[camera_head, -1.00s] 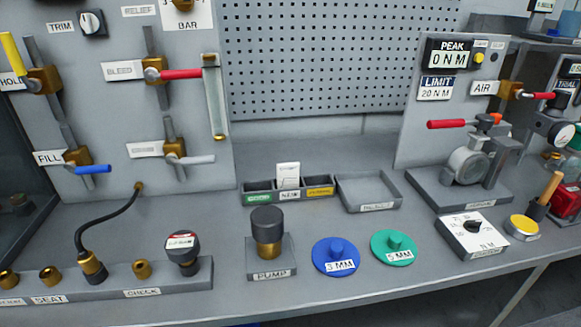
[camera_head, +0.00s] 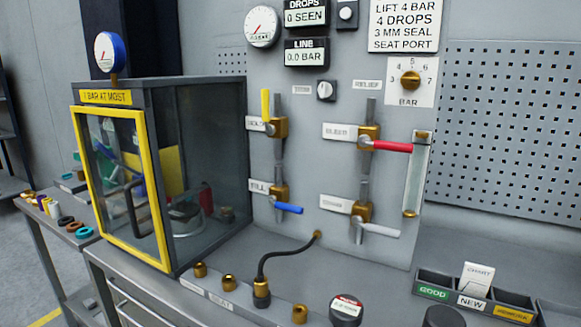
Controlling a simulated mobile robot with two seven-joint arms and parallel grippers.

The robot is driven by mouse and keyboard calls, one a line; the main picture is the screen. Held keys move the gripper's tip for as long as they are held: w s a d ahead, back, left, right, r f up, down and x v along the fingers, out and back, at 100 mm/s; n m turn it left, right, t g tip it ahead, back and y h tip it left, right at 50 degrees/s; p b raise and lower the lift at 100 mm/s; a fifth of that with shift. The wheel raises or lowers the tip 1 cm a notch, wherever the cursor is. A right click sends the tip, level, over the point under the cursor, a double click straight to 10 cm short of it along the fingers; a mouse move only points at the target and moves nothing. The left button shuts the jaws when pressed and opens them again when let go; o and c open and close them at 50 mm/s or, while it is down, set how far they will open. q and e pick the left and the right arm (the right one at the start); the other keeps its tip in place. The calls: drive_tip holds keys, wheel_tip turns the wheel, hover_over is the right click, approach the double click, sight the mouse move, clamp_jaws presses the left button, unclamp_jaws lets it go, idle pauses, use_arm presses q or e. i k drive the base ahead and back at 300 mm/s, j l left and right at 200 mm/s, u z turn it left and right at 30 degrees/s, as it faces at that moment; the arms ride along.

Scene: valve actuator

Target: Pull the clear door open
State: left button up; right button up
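The clear door (camera_head: 110,170) has a yellow frame and a dark upright handle (camera_head: 133,205). It is on the front of a grey-edged cabinet (camera_head: 215,165) with clear walls at the left of the view. The door looks shut or nearly shut against the cabinet; I cannot tell which. A valve body (camera_head: 186,217) and a yellow panel show through the clear walls. Neither of my grippers is in view.
A pressure gauge (camera_head: 110,52) stands on the cabinet's top. A side bench (camera_head: 45,225) with several coloured rings lies to the left. Valves with yellow, blue, red and grey levers are on the panel (camera_head: 310,230). A black hose (camera_head: 285,252) runs to the port block.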

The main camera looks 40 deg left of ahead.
sight(165, 265)
drive_tip(key=u, duration=2.35)
